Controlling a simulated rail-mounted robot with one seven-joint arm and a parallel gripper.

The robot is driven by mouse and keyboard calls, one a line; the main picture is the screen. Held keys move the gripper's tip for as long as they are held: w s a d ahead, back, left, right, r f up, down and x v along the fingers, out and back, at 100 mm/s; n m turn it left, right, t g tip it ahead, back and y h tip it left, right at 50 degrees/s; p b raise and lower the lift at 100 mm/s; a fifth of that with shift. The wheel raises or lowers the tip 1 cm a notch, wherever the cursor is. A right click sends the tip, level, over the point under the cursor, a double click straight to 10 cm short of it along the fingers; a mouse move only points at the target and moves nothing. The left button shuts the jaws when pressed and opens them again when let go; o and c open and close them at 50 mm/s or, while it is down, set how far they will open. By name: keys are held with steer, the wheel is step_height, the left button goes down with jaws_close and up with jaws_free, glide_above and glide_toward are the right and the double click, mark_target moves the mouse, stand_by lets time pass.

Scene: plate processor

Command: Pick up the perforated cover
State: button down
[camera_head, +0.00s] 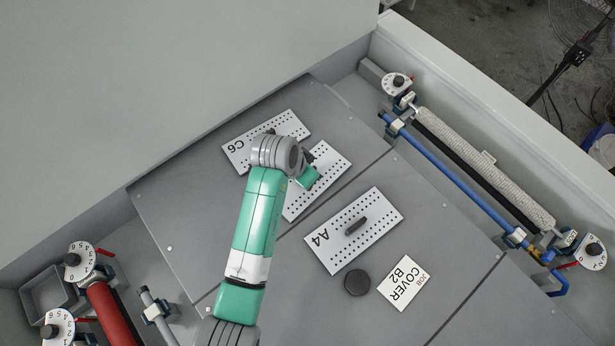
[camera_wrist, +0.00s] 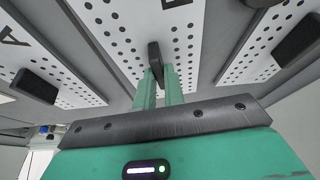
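Three white perforated covers with dark bar handles lie on the grey deck: one marked C6 (camera_head: 236,156), a middle one (camera_head: 330,163) and one marked A4 (camera_head: 380,207). The middle cover's label is hidden by my arm in the head view and cut off in the wrist view. My gripper (camera_wrist: 160,84) is over the middle cover, its two green fingers at that cover's black handle (camera_wrist: 154,55). The handle's near end shows between the fingers; whether they press on it is unclear. The cover appears to lie on the deck.
The A4 cover's handle (camera_wrist: 36,86) is left of my gripper and the C6 cover's handle (camera_wrist: 298,40) right in the wrist view. A black round knob (camera_head: 357,282) sits near the card. Blue pipe (camera_head: 450,178) and dials line the right edge.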

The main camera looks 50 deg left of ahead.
steer(key=shift+r, duration=0.1)
steer(key=shift+r, duration=0.6)
step_height(320, 180, up, 2)
steer(key=shift+r, duration=0.25)
steer(key=s+d, duration=0.2)
steer(key=s, duration=0.5)
steer(key=s+d+r, duration=0.1)
steer(key=s+d, duration=0.2)
steer(key=s, duration=0.5)
steer(key=shift+d, duration=0.15)
steer(key=shift+r, duration=0.15)
